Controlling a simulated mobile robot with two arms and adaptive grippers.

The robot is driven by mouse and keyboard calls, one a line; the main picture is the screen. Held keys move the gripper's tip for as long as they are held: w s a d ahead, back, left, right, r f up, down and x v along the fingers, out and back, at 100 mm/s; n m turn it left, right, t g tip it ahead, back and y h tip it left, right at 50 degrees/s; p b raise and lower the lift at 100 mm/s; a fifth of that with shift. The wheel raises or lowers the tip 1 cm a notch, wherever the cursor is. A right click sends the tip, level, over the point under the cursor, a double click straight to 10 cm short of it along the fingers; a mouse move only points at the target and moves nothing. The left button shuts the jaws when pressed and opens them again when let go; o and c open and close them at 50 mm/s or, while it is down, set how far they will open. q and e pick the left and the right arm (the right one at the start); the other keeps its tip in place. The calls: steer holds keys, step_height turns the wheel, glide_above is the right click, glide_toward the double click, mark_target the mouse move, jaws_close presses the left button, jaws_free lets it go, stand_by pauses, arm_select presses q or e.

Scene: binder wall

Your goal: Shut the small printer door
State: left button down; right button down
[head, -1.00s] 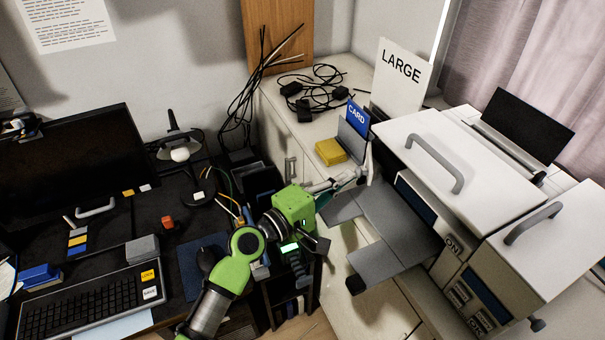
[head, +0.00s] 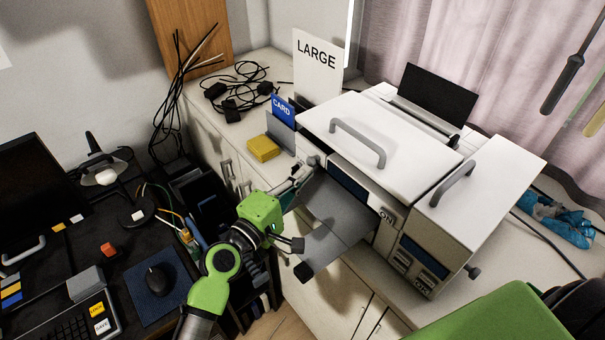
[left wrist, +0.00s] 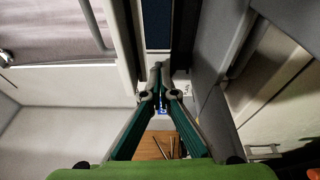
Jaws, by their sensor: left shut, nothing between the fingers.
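The white printer (head: 385,135) stands on the cabinet top, with a grey handle on its lid. Grey panels stand out from its front; the upper panel (head: 340,212) and the lower one (head: 325,248) are open. I cannot tell for sure which is the small door. My left gripper (head: 312,163) is shut and empty at the left end of the printer's front, beside the upper panel. In the left wrist view its fingers (left wrist: 159,72) meet below a dark blue strip (left wrist: 158,25), with a grey panel (left wrist: 222,45) to the right. Contact is unclear. My right gripper is out of view.
A yellow block (head: 263,149), a blue CARD sign (head: 283,108) and a LARGE sign (head: 317,60) stand left of and behind the printer. Cables (head: 238,88) lie farther back. The desk with a keyboard (head: 60,320) is at the left.

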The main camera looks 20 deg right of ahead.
arm_select(q)
steer(key=v, duration=1.1)
steer(key=shift+s+a, duration=0.2)
steer(key=shift+s, duration=0.1)
